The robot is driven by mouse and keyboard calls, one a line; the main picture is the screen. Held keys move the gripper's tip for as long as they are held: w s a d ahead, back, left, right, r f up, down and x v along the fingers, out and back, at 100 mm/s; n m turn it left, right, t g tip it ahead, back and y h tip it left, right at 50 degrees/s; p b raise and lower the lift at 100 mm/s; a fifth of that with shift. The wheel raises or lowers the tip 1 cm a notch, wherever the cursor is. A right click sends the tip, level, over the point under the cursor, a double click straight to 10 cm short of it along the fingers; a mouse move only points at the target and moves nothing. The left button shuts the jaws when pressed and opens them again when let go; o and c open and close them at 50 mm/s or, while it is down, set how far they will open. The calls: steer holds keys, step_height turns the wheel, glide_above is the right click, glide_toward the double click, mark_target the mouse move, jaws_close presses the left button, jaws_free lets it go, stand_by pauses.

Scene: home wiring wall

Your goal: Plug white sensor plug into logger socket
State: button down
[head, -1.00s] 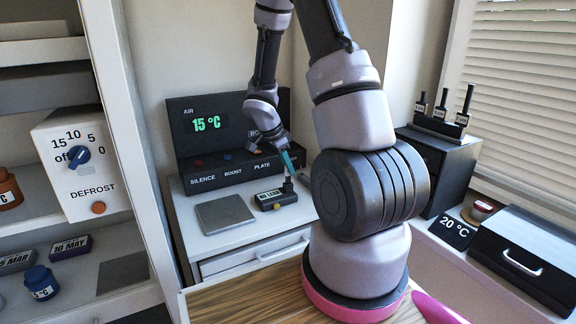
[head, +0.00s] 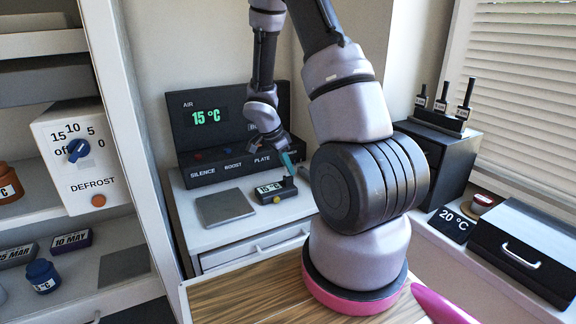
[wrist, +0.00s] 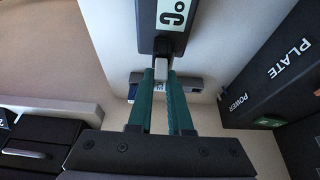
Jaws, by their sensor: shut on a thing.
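The logger (head: 264,197) is a small dark box on the white counter, and its display reads 15 °C. Its end with part of the display also shows in the wrist view (wrist: 147,42). My gripper (head: 287,163) reaches down at the logger's right end. In the wrist view its two teal fingers (wrist: 161,80) are shut on the pale sensor plug (wrist: 161,72). The plug's front end meets the logger's end face. The socket itself is hidden by the plug, so its depth inside cannot be seen.
A grey plate (head: 225,208) lies left of the logger. A dark panel (head: 228,170) with an AIR display of 15 °C stands behind. A black cabinet (head: 440,165) stands to the right. A wooden surface (head: 245,292) lies in front.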

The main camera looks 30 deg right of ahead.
steer(key=c, duration=0.8)
jaws_free()
steer(key=shift+o, duration=0.2)
steer(key=v, duration=1)
steer(key=shift+r, duration=0.4)
steer(key=shift+a, duration=0.1)
steer(key=s+a+r+n+t+y, duration=0.3)
steer(key=s+r+n, duration=0.3)
steer(key=s+r, duration=0.3)
steer(key=s+a+r+n+t+y, duration=0.3)
steer(key=s+a+r+n, duration=0.3)
steer(key=s+r, duration=0.4)
step_height(320, 180, up, 6)
steer(key=shift+s+f+n+t+y, duration=0.2)
steer(key=shift+n+t+y, duration=0.1)
steer(key=shift+n+t, duration=0.3)
